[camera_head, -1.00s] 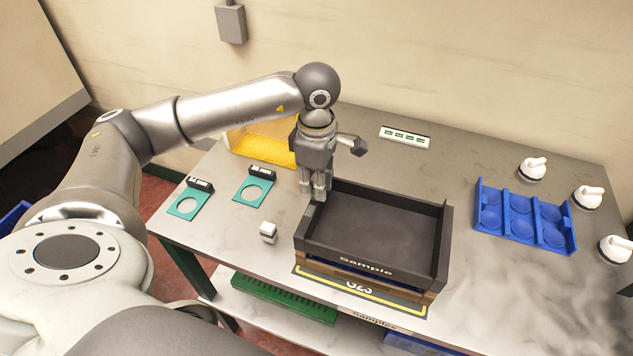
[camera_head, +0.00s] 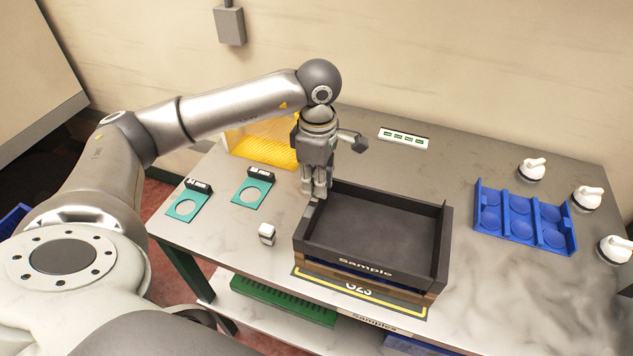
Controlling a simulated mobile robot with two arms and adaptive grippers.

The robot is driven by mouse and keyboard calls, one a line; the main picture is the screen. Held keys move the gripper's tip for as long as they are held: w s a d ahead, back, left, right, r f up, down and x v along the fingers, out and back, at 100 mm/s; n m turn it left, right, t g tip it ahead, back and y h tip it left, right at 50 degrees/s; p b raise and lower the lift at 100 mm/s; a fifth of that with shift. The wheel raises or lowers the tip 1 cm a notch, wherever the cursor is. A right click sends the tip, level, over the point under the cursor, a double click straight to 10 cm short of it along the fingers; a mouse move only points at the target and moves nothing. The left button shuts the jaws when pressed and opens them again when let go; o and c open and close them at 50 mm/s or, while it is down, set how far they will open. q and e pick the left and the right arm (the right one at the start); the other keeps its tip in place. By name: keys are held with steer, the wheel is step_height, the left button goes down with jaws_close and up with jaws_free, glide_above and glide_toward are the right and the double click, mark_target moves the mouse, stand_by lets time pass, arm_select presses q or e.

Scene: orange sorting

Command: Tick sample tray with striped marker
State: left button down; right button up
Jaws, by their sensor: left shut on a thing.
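The sample tray (camera_head: 365,268) is a dark open tray with "Sample" on its front wall, and its inside looks empty. My left gripper (camera_head: 314,196) points down at the tray's back left corner. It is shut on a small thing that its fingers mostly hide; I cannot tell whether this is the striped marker. No striped marker shows clearly elsewhere. My right gripper is not in view.
Two teal holders (camera_head: 187,206) and a small white block (camera_head: 266,233) lie left of the tray. A yellow bin (camera_head: 262,146) stands behind. A blue compartment tray (camera_head: 526,217) and white-handled knobs (camera_head: 587,197) are at right. Table between trays is clear.

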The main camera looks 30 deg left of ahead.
arm_select(q)
steer(key=shift+w+a, duration=0.1)
steer(key=shift+w, duration=0.1)
stand_by(0.3)
steer(key=shift+s, duration=0.55)
steer(key=shift+r, duration=0.15)
stand_by(0.4)
steer(key=shift+d+r+p, duration=0.2)
steer(key=shift+r+p, duration=1.4)
steer(key=shift+r, duration=1.85)
steer(key=shift+f, duration=0.1)
